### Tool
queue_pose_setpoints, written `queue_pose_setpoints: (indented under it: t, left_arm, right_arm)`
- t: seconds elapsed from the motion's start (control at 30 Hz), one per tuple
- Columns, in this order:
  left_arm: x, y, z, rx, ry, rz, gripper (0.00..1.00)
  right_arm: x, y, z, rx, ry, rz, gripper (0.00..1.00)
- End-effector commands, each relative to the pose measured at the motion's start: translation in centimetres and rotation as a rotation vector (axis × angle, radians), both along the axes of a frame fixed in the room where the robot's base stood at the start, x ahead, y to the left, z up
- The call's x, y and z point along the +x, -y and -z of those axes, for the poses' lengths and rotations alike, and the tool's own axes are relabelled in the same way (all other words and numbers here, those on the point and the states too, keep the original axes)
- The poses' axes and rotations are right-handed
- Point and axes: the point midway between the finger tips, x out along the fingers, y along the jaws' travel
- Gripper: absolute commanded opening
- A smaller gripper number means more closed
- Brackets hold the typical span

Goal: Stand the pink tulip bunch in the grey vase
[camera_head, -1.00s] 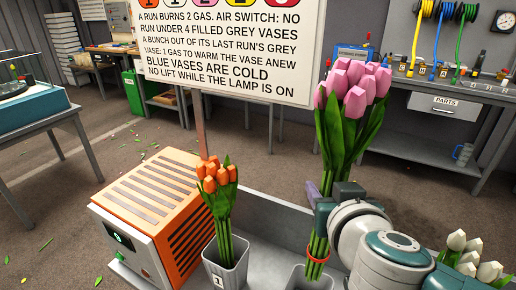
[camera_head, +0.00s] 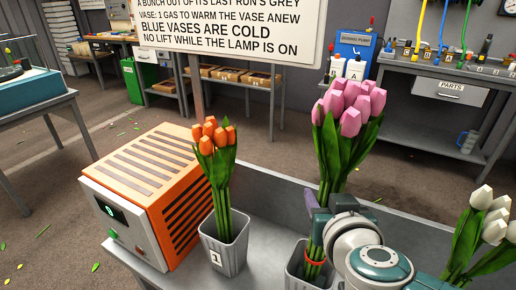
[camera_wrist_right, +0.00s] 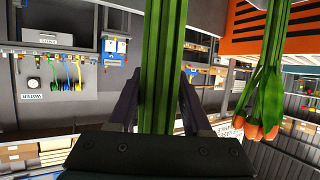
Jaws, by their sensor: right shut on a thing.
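The pink tulip bunch (camera_head: 345,125) stands upright in my right gripper (camera_head: 318,218), which is shut on its green stems. The wrist view shows the stems (camera_wrist_right: 162,60) between the two fingers (camera_wrist_right: 160,100). A red band (camera_head: 314,262) circles the lower stems. A grey vase (camera_head: 293,268) is directly below, partly hidden by the stems and my arm. The band shows at the height of the vase's mouth, and the stem ends appear within its opening; how deep I cannot tell. My left gripper is not in view.
Orange tulips (camera_head: 215,145) stand in another grey vase (camera_head: 226,250) to the left. Beside it is an orange slatted machine (camera_head: 155,180) with a green display. White tulips (camera_head: 490,215) are at the right. A sign (camera_head: 235,30) stands behind the grey trough (camera_head: 275,190).

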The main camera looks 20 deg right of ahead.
Motion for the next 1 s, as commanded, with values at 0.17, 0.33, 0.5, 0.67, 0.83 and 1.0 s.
queue_pose_setpoints:
  t: [0.17,0.33,0.5,0.67,0.83,1.0]
  left_arm:
    - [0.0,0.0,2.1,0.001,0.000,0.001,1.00]
    - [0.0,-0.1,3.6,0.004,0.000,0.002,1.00]
    - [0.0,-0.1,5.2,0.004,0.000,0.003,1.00]
    - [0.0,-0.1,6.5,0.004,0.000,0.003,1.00]
    - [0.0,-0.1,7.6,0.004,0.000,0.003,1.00]
    - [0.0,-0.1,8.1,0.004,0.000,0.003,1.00]
  right_arm:
    - [0.0,0.0,2.4,-0.001,0.001,0.001,0.00]
    - [0.0,0.0,4.3,0.000,0.001,0.000,0.00]
    - [0.0,0.0,6.2,0.000,0.001,0.000,0.00]
    - [0.1,0.0,7.8,-0.001,0.002,0.000,0.00]
    - [0.1,0.0,9.1,-0.001,0.003,0.000,0.00]
    - [0.1,0.0,9.7,-0.001,0.002,0.000,0.00]
